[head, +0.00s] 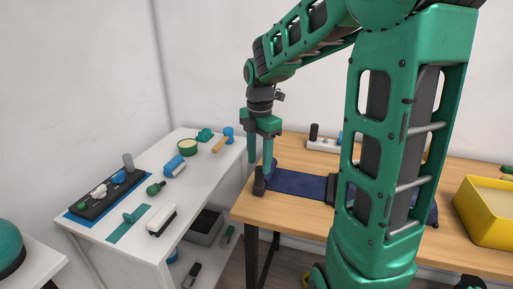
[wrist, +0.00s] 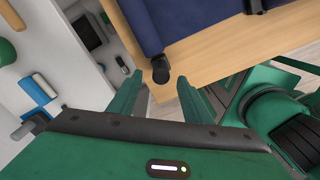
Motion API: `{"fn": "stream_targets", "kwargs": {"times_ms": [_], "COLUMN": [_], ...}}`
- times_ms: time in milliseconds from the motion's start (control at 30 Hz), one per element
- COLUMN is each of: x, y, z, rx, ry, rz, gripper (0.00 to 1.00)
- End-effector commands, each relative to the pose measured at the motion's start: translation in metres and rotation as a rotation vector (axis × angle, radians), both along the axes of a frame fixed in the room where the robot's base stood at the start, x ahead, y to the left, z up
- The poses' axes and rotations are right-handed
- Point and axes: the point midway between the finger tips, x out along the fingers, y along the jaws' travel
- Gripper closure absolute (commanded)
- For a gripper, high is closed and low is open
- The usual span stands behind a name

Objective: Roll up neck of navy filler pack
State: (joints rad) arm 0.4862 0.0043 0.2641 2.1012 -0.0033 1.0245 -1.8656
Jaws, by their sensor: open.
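The navy filler pack (head: 300,183) lies flat on the wooden table, its left end near the table's left edge. A dark band (head: 332,189) crosses it, and my arm hides much of the part to the right. In the wrist view the navy cloth (wrist: 195,22) shows a thicker, roll-like edge on its left. A black knob (wrist: 160,70) sticks out at the near end of that edge; it also shows in the head view (head: 259,182). My gripper (head: 259,166) is open and points down at this end. In the wrist view its fingertips lie either side of the knob; contact cannot be told.
A yellow bin (head: 488,212) stands on the table's right. A white side table (head: 188,195) at left holds a black tray (head: 104,196), brushes and small tools. A gap separates the two tables. A white block with dark pegs (head: 323,145) stands at the table's back.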

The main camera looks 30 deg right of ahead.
Motion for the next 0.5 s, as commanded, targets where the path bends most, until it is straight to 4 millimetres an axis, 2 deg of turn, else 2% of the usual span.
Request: {"fn": "stream_targets", "kwargs": {"times_ms": [200,500], "x": [-0.001,0.0], "y": [0.0,0.0], "z": [-0.03,-0.043], "rx": [0.0,-0.001], "ry": [0.003,0.0], "rz": [-0.001,-0.001], "gripper": [0.55,0.55]}}
